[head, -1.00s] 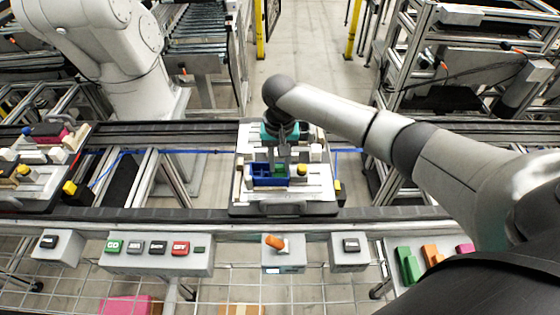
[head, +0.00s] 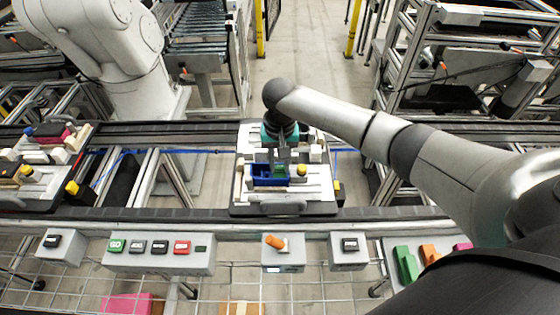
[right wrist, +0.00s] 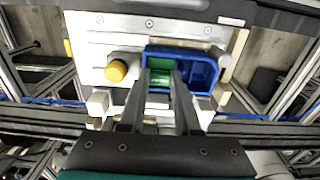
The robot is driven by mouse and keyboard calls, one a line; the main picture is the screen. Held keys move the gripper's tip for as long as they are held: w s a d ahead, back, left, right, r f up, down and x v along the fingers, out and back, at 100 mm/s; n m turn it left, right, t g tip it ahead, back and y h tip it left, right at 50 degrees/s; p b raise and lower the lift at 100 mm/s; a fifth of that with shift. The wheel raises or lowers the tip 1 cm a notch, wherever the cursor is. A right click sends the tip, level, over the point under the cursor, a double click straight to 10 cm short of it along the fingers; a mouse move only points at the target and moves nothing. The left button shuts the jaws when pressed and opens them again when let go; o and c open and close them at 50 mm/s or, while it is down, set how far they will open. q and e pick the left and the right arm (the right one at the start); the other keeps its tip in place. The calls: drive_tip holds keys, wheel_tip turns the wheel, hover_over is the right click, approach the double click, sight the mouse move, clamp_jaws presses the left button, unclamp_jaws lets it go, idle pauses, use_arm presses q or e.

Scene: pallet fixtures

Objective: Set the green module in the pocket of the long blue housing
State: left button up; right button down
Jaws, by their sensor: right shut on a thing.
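The long blue housing (head: 262,182) lies on a pale pallet fixture (head: 310,191). In the right wrist view the housing (right wrist: 201,56) has open pockets, and one empty pocket shows at its right. My right gripper (head: 281,166) points down over the housing. It is shut on the green module (right wrist: 160,74), which shows between the two fingers (right wrist: 161,82) at the left part of the housing. The module appears at or inside the pocket there; the fingers hide its sides and I cannot tell how deep it sits. My left gripper is not in view.
A yellow-topped peg (head: 302,170) stands close right of the housing. Pale blocks (head: 316,152) stand around it on the fixture. Another loaded pallet (head: 40,165) is at the left on the conveyor. Button boxes (head: 160,253) line the front rail.

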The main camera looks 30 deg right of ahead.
drive_tip(key=shift+s+a+f+p, duration=0.15)
drive_tip(key=shift+s+f+p, duration=0.15)
drive_tip(key=shift+p, duration=0.25)
idle(0.6)
idle(0.4)
drive_tip(key=c, duration=0.9)
unclamp_jaws()
drive_tip(key=shift+c, duration=0.2)
drive_tip(key=shift+w+r+p, duration=0.2)
drive_tip(key=shift+r+p, duration=1.3)
drive_tip(key=shift+p, duration=0.1)
drive_tip(key=shift+o, duration=0.3)
